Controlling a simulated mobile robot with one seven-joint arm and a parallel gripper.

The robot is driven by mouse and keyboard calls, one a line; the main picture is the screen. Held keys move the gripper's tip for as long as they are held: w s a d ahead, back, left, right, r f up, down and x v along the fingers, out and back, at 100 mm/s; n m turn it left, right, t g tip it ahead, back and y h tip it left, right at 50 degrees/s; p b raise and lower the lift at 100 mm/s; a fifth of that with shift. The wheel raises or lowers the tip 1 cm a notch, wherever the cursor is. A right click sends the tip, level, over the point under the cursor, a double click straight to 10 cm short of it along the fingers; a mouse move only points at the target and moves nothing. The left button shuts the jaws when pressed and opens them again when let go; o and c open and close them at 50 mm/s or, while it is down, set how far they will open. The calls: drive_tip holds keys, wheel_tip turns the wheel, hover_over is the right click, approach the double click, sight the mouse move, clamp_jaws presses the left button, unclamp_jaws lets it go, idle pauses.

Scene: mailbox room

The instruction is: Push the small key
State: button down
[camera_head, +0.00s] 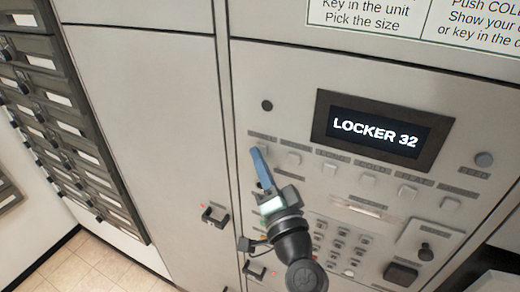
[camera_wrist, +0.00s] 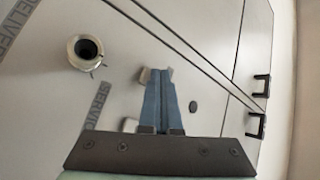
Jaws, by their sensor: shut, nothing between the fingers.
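The grey locker panel (camera_head: 290,80) has a row of small pale keys under the display, each with a dark label. The labels are too small to read in the head view, so I cannot tell by print which key is the small one. My gripper (camera_head: 256,153) has its blue fingers together and empty, with the tips over the left end of the row. In the wrist view my fingertips (camera_wrist: 158,72) lie in front of a pale key (camera_wrist: 146,75), partly hidden behind them. I cannot tell whether they touch it.
The display (camera_head: 376,133) reads "LOCKER 32". A keypad (camera_head: 335,242) and a dark knob (camera_head: 426,252) are lower on the panel. A locker door with a handle (camera_head: 214,216) is at left. The wrist view shows a round metal fitting (camera_wrist: 87,50) and a "SERVICE" label (camera_wrist: 96,106).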

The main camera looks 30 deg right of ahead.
drive_tip(key=shift+s+a, duration=0.45)
drive_tip(key=shift+a, duration=0.05)
drive_tip(key=s+a, duration=0.1)
drive_tip(key=a, duration=0.1)
drive_tip(key=s+a, duration=0.2)
drive_tip(key=shift+p, duration=0.35)
